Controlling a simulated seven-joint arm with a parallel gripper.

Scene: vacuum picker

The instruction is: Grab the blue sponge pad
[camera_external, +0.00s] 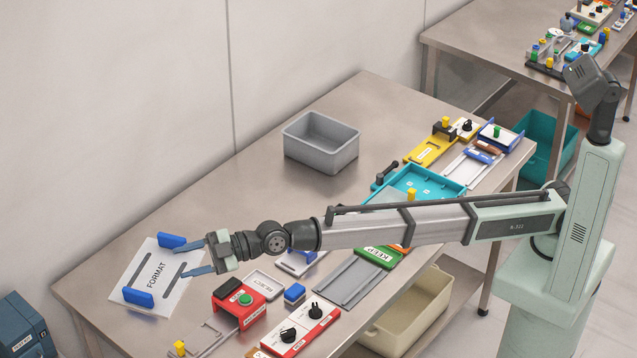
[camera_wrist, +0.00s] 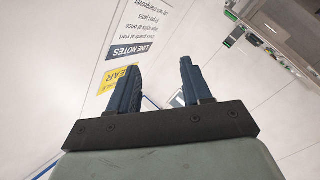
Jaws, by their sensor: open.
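A small blue block (camera_external: 295,292), which looks like the sponge pad, sits on the front part of the steel table, right of the red box with a green button. My gripper (camera_external: 184,260) is left of it, pointing left above the white FORMAT sheet (camera_external: 160,268). Its two dark blue fingers are apart with nothing between them. They also show spread and empty in the wrist view (camera_wrist: 158,78), against the wall. Two other blue blocks, an upper one (camera_external: 172,241) and a lower one (camera_external: 138,298), are at the sheet's edges. The pad is not visible in the wrist view.
The red button box (camera_external: 239,303) and a red-and-white knob panel (camera_external: 302,327) flank the small blue block. A grey bin (camera_external: 321,142) stands at the back. A teal tray (camera_external: 425,186) lies beyond my arm. The table's back left is clear.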

